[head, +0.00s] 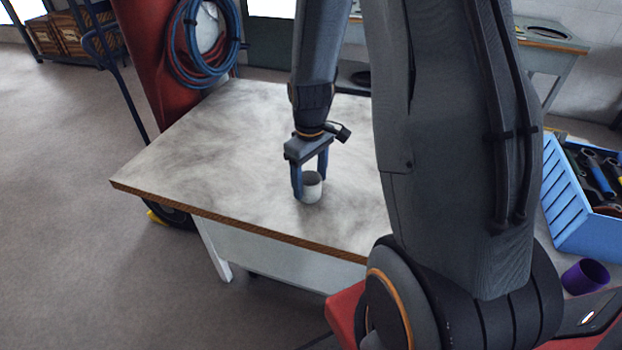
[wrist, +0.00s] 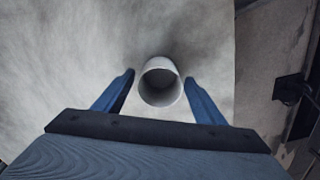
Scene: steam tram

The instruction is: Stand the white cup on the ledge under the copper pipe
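A white cup (head: 313,188) stands upright on a worn white-grey tabletop (head: 220,140). In the wrist view I look down into the open mouth of the white cup (wrist: 160,84). My gripper (head: 310,184) points down with its two blue fingers on either side of the cup. In the wrist view the fingertips of my gripper (wrist: 159,77) are apart, with a narrow gap showing on each side of the cup. I cannot make out a copper pipe or a ledge under one in either view.
A blue crate (head: 565,213) of tools and a purple cup (head: 585,277) are at the right. A coiled blue hose (head: 205,45) hangs on a red surface behind the table. The tabletop left of the cup is clear. Open floor (head: 60,200) lies at the left.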

